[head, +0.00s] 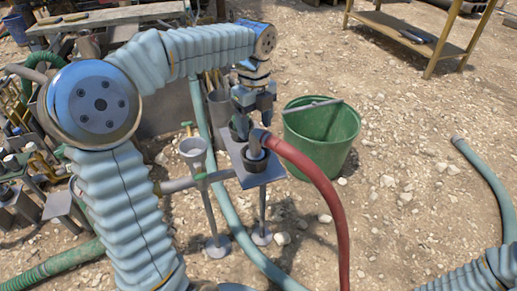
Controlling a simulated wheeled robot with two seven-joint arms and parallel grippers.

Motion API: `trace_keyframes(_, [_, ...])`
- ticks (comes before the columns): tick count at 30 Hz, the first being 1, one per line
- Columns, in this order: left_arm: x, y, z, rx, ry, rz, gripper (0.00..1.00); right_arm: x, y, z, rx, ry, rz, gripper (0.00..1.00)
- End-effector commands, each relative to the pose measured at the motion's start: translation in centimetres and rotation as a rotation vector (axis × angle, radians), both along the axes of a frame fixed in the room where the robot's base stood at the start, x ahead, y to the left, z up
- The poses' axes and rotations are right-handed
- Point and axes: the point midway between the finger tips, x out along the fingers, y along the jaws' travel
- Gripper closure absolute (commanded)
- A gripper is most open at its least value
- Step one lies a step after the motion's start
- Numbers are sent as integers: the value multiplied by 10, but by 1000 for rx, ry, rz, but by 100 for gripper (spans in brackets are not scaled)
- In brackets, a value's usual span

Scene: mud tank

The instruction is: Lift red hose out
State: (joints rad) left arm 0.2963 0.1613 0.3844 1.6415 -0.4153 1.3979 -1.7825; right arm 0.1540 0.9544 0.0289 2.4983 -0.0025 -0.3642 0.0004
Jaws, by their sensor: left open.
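The red hose (324,183) rises from a dark round socket (254,159) on a small grey stand plate (263,176), arches over and runs down to the bottom edge of the view. Its grey end fitting (256,143) sits in the socket; how deep is hidden. My left gripper (254,104) points down just above and behind the fitting, open and apparently empty. Its fingertips are small and partly dark, so contact with anything cannot be told. My right gripper is out of view; only a piece of my right arm shows at the bottom right.
A green bucket (337,153) with a bar across its rim stands right of the stand. A grey funnel (194,149) is at its left. A wooden table (407,35) stands far back. Gravel at right is largely clear.

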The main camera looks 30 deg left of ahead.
Motion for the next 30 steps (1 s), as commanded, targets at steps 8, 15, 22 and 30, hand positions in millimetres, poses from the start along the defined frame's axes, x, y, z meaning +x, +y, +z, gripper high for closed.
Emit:
trace_keyframes(8, [-5,-4,-38,0,3,-1,32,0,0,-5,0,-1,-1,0])
trace_keyframes(15, [-4,-5,-54,1,-1,-1,32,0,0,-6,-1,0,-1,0])
trace_keyframes(22, [-4,-5,-54,0,-1,-1,46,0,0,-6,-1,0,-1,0])
trace_keyframes(30, [-4,-5,-53,0,0,-1,87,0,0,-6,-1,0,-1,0])
